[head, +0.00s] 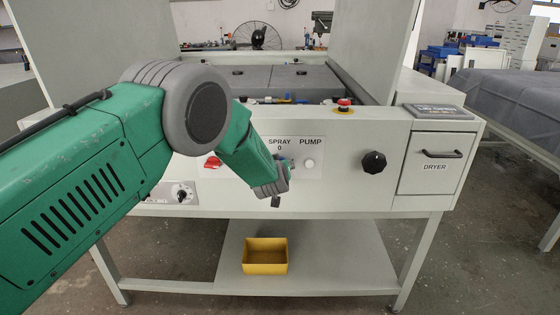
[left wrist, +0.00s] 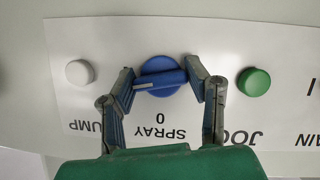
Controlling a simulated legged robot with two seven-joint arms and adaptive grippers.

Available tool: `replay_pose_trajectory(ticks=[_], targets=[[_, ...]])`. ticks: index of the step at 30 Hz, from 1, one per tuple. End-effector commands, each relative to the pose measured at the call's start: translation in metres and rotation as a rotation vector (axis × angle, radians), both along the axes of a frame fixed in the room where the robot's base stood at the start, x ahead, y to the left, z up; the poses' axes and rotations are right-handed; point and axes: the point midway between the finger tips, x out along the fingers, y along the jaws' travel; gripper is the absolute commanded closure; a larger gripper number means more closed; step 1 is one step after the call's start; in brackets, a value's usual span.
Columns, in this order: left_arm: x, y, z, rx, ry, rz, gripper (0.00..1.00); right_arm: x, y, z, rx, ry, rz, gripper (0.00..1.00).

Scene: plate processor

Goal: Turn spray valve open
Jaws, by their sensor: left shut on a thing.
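The spray valve is a round blue knob (left wrist: 158,66) with a raised bar across it, seen in the left wrist view on a white label panel (left wrist: 215,40). A white mark sits at the bar's left end, and the bar lies nearly level there, slightly tilted. The upside-down words "SPRAY" and "0" are printed beside it. My left gripper (left wrist: 161,72) is shut on the knob, one finger at each end of the bar. In the head view my left gripper (head: 284,168) is at the panel below "SPRAY" and mostly hides the knob. My right gripper is not in view.
In the left wrist view a white button (left wrist: 79,73) and a green button (left wrist: 253,81) flank the knob. In the head view a red knob (head: 212,162), a black knob (head: 374,162) and a red emergency button (head: 344,104) are nearby. A yellow bin (head: 265,267) stands on the lower shelf.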

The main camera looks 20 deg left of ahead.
Motion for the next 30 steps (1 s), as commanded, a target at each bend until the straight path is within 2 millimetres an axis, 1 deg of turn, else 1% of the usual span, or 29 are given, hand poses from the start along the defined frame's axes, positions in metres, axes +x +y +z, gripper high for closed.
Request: replay_pose_trajectory(ticks=[1, 6, 13, 30], targets=[[-0.001, -0.0022, -0.0007, 0.034, 0.014, -0.003, 0.86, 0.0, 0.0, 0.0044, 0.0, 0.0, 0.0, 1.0], [-0.0007, -0.0022, -0.0013, 0.133, 0.042, -0.002, 0.86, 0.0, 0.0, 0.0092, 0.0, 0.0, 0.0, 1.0], [-0.0003, -0.0026, -0.0016, 0.215, 0.064, -0.004, 0.86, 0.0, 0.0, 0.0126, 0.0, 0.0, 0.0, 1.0], [-0.0001, -0.0021, -0.0019, 0.244, 0.074, -0.004, 0.86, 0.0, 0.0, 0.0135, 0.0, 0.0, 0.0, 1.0]])
